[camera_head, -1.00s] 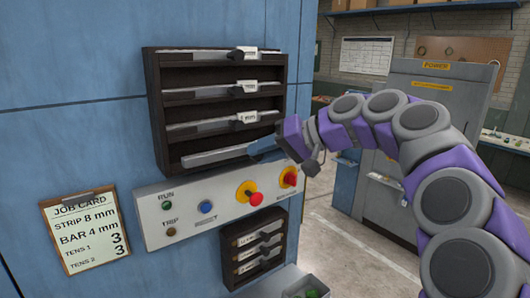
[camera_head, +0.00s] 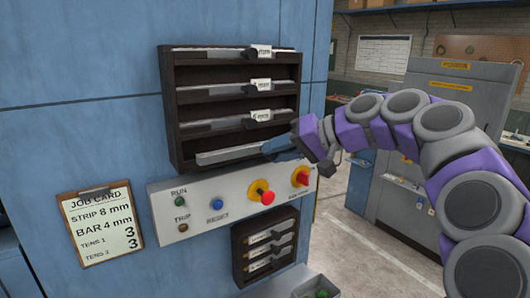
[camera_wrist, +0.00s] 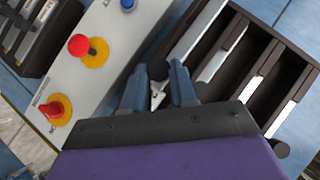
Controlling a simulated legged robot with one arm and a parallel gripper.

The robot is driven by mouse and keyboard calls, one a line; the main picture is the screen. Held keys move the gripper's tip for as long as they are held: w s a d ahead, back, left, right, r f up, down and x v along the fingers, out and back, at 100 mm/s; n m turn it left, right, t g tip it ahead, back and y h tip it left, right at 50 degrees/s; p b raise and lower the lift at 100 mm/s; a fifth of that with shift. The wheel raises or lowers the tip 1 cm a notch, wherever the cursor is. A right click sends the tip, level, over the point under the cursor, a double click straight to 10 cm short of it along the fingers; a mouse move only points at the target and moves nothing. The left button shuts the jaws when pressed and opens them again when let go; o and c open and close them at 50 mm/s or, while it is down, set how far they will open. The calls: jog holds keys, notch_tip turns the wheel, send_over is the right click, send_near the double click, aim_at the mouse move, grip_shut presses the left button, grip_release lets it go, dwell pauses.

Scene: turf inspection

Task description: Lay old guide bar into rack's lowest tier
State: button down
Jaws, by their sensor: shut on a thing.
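The dark rack (camera_head: 170,112) hangs on the blue wall. Its upper three tiers each hold a grey bar with a white tag. In the wrist view, my gripper (camera_wrist: 159,88) pinches the bar (camera_wrist: 195,32) beside the rack's slots (camera_wrist: 262,48). Its gripped end is partly hidden by the fingers.
A control panel (camera_head: 225,206) with red knobs and small buttons juts out just below the rack. A smaller dark rack (camera_head: 238,258) with bars is under it. A job card (camera_head: 102,226) hangs at left. A grey cabinet (camera_head: 450,130) stands behind my arm at right.

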aim_at(245, 149)
jog(key=d, duration=0.5)
jog(key=a, duration=0.7)
jog(key=shift+a, duration=0.15)
jog(key=d, duration=0.5)
jog(key=a, duration=0.7)
jog(key=shift+p, duration=0.3)
jog(key=d, duration=0.4)
jog(key=a, duration=0.5)
jog(key=shift+s+a, duration=0.25)
jog(key=shift+a, duration=0.15)
jog(key=d, duration=0.2)
jog(key=shift+w+d+r+p, duration=0.1)
jog(key=shift+w+d+p, duration=0.15)
jog(key=shift+d+p, duration=0.1)
jog(key=a, duration=0.3)
jog(key=shift+s, duration=0.15)
jog(key=shift+s+a+r, duration=0.1)
jog(key=shift+s+a, duration=0.05)
jog(key=shift+a, duration=0.05)
jog(key=shift+w+d, duration=0.35)
jog(key=shift+d, duration=0.5)
jog(key=shift+s+d, duration=0.1)
jog(key=shift+d, duration=0.1)
jog(key=shift+w+a+p, duration=0.2)
jog(key=shift+a+p, duration=0.15)
jog(key=shift+a, duration=0.3)
jog(key=shift+r, duration=0.1)
